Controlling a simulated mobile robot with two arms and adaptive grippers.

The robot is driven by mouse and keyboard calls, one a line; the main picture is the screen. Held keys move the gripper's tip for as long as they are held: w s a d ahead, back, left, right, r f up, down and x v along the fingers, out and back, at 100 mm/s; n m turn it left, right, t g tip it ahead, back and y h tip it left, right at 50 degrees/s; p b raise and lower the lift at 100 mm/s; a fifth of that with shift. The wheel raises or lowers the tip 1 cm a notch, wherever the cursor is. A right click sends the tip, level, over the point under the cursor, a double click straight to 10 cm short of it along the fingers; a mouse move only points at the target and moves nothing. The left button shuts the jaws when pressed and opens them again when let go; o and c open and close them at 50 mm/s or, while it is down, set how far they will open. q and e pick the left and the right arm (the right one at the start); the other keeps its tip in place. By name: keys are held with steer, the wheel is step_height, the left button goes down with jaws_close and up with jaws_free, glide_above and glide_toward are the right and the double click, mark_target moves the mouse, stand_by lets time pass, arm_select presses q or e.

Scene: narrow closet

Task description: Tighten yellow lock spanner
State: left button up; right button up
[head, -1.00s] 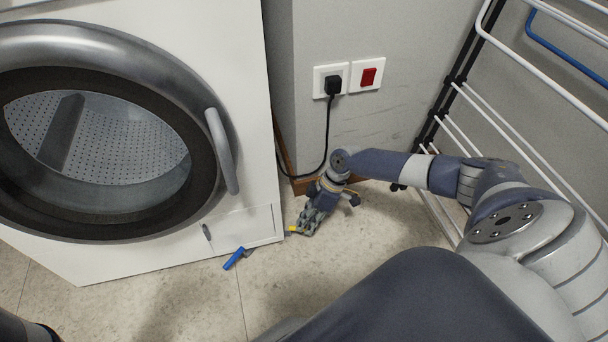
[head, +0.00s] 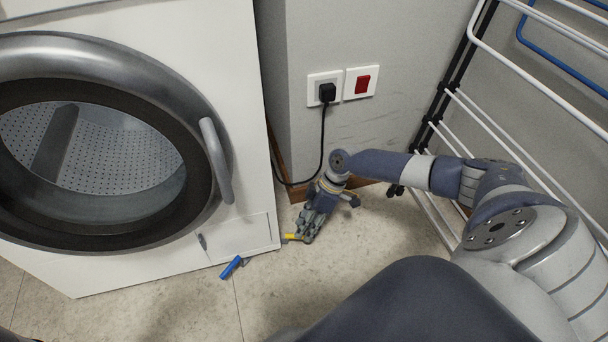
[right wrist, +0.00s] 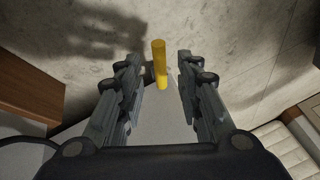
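The yellow lock spanner (head: 292,237) shows as a small yellow handle low at the right side of the washing machine (head: 262,232). In the right wrist view its yellow handle (right wrist: 160,62) stands between my two fingers, with a visible gap on both sides. My right gripper (head: 302,236) reaches down beside the machine, close to the spanner. In the right wrist view the gripper (right wrist: 158,78) is open around the handle and does not appear to touch it. The part the spanner sits on is not clear. My left gripper is not in view.
A blue handle (head: 231,268) sticks out at the machine's lower front edge. A black plug and cable (head: 323,132) hang on the wall behind my right gripper. A drying rack (head: 452,135) stands at the right. The floor (head: 345,245) in front is mostly clear.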

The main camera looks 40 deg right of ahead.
steer(key=v, duration=1)
steer(key=shift+s, duration=0.1)
